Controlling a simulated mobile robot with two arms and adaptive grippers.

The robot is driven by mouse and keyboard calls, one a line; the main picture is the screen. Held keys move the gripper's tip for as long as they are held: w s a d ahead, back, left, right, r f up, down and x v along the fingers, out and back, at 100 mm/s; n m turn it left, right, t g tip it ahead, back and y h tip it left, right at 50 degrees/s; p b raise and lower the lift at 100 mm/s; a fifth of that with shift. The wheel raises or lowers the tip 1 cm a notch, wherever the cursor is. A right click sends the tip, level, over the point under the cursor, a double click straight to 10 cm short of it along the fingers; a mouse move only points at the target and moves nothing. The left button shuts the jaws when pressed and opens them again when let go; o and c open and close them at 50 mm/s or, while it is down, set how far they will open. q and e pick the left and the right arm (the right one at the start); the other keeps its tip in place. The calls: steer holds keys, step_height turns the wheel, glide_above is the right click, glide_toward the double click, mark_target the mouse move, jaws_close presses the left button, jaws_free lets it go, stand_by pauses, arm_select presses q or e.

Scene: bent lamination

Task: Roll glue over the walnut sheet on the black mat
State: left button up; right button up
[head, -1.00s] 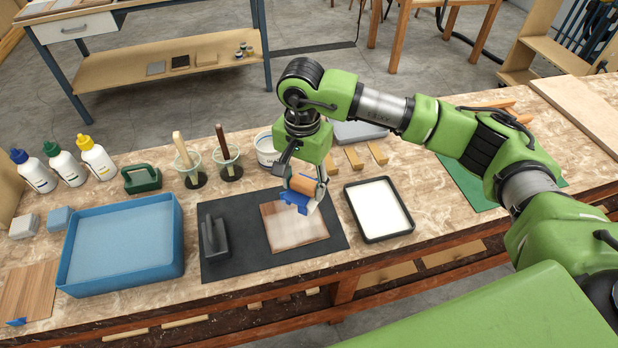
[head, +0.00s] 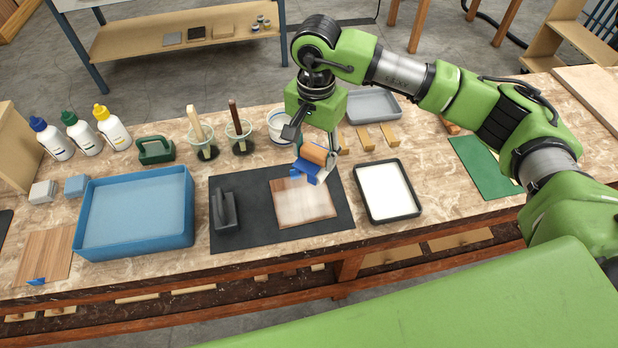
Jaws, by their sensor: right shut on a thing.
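The walnut sheet (head: 303,204) lies on the black mat (head: 260,232), with a whitish film over much of its brown face. My right gripper (head: 318,160) is shut on the glue roller (head: 312,168), which has a tan cylinder and a blue frame. The roller is at the sheet's far right corner; I cannot tell whether it touches the sheet. The black tray of white glue (head: 386,190) stands just right of the mat. My left gripper is not in view.
A dark grey block with a handle (head: 225,212) stands on the mat's left part. A blue tray (head: 137,245) is left of the mat. Glue bottles (head: 111,128), brush cups (head: 202,140) and wooden blocks (head: 367,138) stand behind. A green mat (head: 483,168) lies at right.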

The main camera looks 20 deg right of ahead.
mark_target(317, 169)
steer(key=shift+r+p, duration=0.15)
steer(key=shift+p, duration=0.15)
steer(key=n+p, duration=0.2)
steer(key=s+n+p, duration=0.1)
steer(key=n+p, duration=0.1)
steer(key=s+r+n+p, duration=0.1)
steer(key=n+p, duration=0.1)
steer(key=n, duration=0.1)
steer(key=shift+s, duration=0.1)
steer(key=shift+s+n+p, duration=0.25)
steer(key=shift+n+p, duration=0.15)
steer(key=shift+n, duration=0.4)
steer(key=shift+s+f, duration=0.1)
steer(key=shift+f, duration=0.45)
steer(key=shift+f+b, duration=0.7)
steer(key=shift+f, duration=1.95)
